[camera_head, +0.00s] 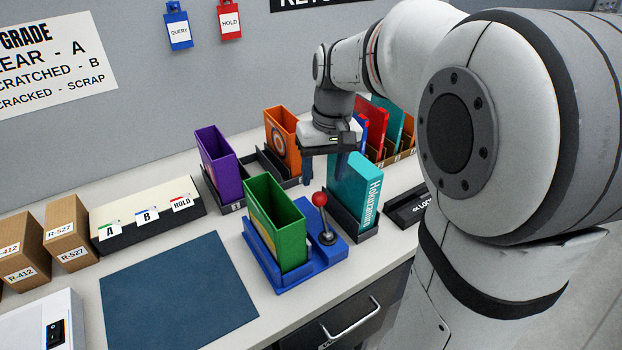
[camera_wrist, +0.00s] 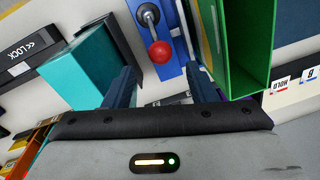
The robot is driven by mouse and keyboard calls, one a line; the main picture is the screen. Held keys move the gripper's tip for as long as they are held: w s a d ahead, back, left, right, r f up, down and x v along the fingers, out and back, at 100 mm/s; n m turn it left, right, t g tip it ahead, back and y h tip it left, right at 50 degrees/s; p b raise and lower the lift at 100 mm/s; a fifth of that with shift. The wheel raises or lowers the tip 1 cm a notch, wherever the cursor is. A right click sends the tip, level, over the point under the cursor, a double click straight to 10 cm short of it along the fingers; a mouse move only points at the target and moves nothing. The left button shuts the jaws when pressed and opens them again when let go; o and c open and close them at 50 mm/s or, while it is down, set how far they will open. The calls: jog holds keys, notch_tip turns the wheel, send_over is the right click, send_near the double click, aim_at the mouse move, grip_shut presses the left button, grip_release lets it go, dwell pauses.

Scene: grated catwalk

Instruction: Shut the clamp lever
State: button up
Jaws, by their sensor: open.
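My gripper (camera_head: 325,172) is open and empty, pointing down above and behind the lever. In the wrist view, the red knob (camera_wrist: 160,52) lies ahead of the gap between my two fingers (camera_wrist: 163,78), apart from both. The green case (camera_wrist: 238,45) is to the right there. The stem's base shows at the top.
A teal case (camera_head: 355,188) stands in a dark holder close to the right of the lever. Purple (camera_head: 214,155) and orange (camera_head: 281,130) cases stand behind, with several cases in a rack further right. A blue mat (camera_head: 180,295) leaves clear room at front left.

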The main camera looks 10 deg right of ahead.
aim_at(320, 193)
jog(key=f, duration=0.6)
jog(key=shift+a, duration=0.3)
jog(key=shift+c, duration=0.4)
jog(key=shift+r, duration=0.1)
jog(key=c, duration=0.9)
